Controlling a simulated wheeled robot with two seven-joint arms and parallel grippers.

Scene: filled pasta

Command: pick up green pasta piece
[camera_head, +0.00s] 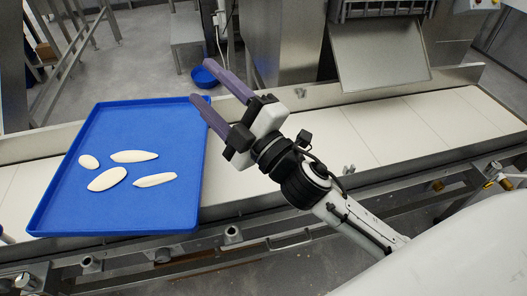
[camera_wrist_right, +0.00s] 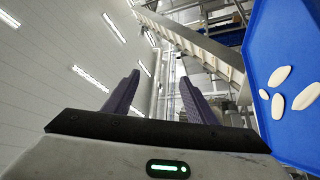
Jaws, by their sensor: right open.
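Several pale cream-white pasta pieces lie apart on a blue tray (camera_head: 140,215). They are a small round one (camera_head: 89,162), a long one (camera_head: 134,156), an oval one (camera_head: 107,179) and another long one (camera_head: 155,180). No piece looks green. My right gripper (camera_head: 201,80) is open and empty, its purple fingers pointing to the upper left above the tray's far right corner. In the right wrist view, the open fingers (camera_wrist_right: 160,76) have nothing between them, and the tray (camera_wrist_right: 262,50) with its pieces is at the right edge. My left gripper is not in view.
The tray rests on a pale conveyor belt (camera_head: 400,130) with metal side rails. A sloped metal chute (camera_head: 380,55) stands behind the belt. A blue bowl (camera_head: 204,76) is beyond the tray near the gripper. The belt to the right is clear.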

